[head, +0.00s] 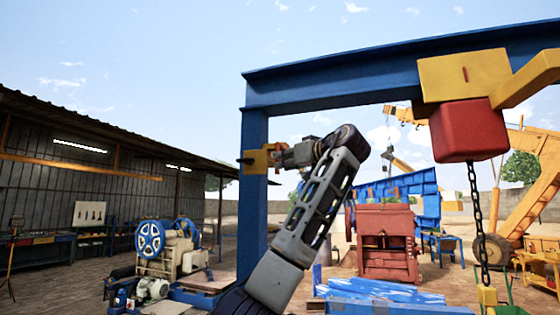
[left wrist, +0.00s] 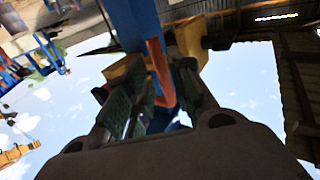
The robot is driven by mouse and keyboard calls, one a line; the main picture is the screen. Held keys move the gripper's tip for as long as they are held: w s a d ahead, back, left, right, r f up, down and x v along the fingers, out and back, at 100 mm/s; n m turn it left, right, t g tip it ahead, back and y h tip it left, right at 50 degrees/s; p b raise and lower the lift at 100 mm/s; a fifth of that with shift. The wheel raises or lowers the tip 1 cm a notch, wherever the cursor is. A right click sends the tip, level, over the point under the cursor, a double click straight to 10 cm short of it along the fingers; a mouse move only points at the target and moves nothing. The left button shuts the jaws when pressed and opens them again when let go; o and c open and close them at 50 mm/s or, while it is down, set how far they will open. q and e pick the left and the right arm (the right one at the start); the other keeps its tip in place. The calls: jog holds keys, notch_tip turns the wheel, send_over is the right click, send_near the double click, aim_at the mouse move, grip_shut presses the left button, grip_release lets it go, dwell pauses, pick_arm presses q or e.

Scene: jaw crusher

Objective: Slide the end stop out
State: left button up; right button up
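A yellow block (head: 256,161), which I take to be the end stop, sits at the blue post (head: 252,215) in the head view. My left gripper (head: 277,155) is right up against it from the right. In the left wrist view, the yellow block (left wrist: 126,70) shows behind the fingers, and a bent red handle (left wrist: 160,75) runs between the two fingers of my left gripper (left wrist: 162,88). The fingers are close on either side of the handle. I cannot tell whether they press on it. My right gripper is not in view.
A blue beam (head: 370,75) runs overhead from the post. A yellow trolley (head: 465,75) with a red hoist block (head: 468,130) and chain (head: 480,215) hangs at right. A red crusher (head: 387,243) stands beyond. A shed (head: 80,165) lies left.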

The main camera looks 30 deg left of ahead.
pick_arm(q)
jog(key=shift+p+x, duration=0.35)
jog(key=shift+x, duration=1.2)
grip_shut()
